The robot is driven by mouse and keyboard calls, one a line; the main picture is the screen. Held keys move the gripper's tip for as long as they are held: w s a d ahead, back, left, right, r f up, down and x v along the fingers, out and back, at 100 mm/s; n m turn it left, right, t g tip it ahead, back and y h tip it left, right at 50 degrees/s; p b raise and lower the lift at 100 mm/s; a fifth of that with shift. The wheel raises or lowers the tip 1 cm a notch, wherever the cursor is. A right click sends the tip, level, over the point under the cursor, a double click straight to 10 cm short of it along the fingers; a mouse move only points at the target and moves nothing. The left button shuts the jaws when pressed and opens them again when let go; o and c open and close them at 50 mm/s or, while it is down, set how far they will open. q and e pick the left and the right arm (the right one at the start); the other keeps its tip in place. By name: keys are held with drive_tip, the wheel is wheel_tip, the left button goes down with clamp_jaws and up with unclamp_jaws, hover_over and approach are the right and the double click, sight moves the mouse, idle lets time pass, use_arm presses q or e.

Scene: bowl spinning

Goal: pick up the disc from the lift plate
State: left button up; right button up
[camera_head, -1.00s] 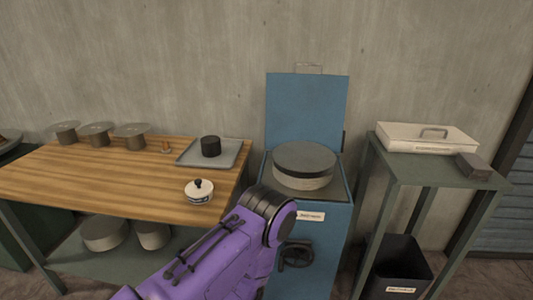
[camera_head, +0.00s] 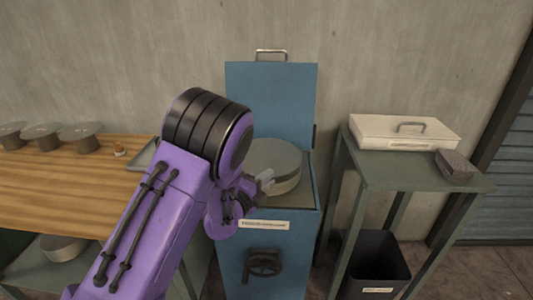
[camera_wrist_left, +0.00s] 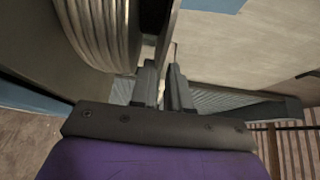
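The grey disc (camera_head: 272,154) lies flat on a lighter round stack (camera_head: 286,184) in the top of the blue lift cabinet (camera_head: 268,100). The lift plate itself is hidden. My left gripper (camera_head: 266,178) is at the near rim of the disc, and my purple arm covers the disc's left part. In the left wrist view, the two fingers (camera_wrist_left: 163,82) are a small gap apart, with the disc's edge (camera_wrist_left: 167,35) in line with the gap. The ribbed side of the stack (camera_wrist_left: 100,30) is left of them. Contact cannot be told. My right gripper is out of view.
A wooden table (camera_head: 60,185) with several grey-topped pots (camera_head: 83,138) stands left; my arm hides its right end. A green stand (camera_head: 400,170) with a pale lidded case (camera_head: 403,132) and a dark block (camera_head: 455,165) is right. A black bin (camera_head: 375,262) is below.

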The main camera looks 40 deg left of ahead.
use_arm(q)
drive_tip(key=w+p, duration=0.1)
drive_tip(key=w, duration=0.3)
drive_tip(key=shift+w+a, duration=0.1)
drive_tip(key=shift+w, duration=0.1)
drive_tip(key=shift+w+f, duration=0.2)
drive_tip(key=shift+r, duration=0.1)
clamp_jaws()
